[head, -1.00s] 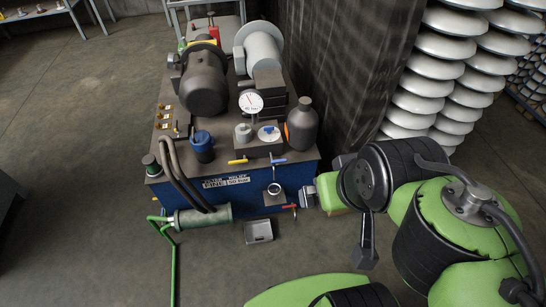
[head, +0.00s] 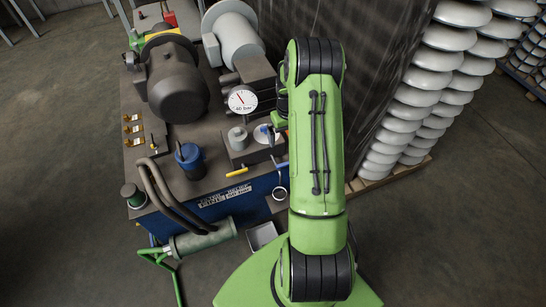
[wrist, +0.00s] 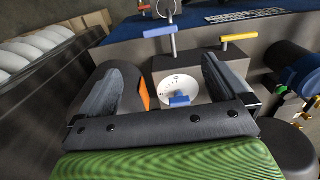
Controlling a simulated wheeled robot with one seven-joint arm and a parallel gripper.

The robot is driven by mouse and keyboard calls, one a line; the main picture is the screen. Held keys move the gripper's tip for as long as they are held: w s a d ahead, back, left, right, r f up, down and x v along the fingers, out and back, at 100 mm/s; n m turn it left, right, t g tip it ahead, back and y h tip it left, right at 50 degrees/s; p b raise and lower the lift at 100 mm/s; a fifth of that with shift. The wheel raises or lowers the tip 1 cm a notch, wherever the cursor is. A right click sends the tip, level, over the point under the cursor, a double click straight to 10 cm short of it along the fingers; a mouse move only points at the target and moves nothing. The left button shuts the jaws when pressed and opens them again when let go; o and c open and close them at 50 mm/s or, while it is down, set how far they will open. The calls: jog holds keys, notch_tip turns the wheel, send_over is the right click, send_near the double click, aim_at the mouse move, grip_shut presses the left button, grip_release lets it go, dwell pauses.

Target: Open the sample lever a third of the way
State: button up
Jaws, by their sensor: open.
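No label for the sample lever is readable, so I cannot tell which handle it is. In the wrist view a blue T-shaped lever (wrist: 160,31) and a yellow lever (wrist: 238,37) stand at the block's front edge. The yellow lever also shows in the head view (head: 237,172). A red handle (wrist: 144,7) is partly visible at the wrist view's top edge. My gripper (wrist: 160,75) is open and empty, its fingers apart over the block. A white dial (wrist: 178,88) with a blue knob (wrist: 180,100) shows between them.
A pressure gauge (head: 242,99) rises behind the block. A blue-capped filter (head: 190,160) and black hoses (head: 165,195) stand left. White insulator stacks (head: 410,110) stand right.

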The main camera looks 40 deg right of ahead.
aim_at(285, 163)
notch_tip(285, 163, down, 15)
jog(key=b, duration=0.3)
jog(key=shift+r, duration=0.1)
jog(key=c, duration=1)
jog(key=m, duration=0.1)
jog(key=m+b, duration=0.1)
jog(key=m, duration=0.1)
jog(key=s+m, duration=0.1)
jog(key=m, duration=0.1)
jog(key=shift+a+b, duration=0.3)
jog(key=o, duration=1)
notch_tip(285, 163, up, 16)
jog(key=p, duration=0.4)
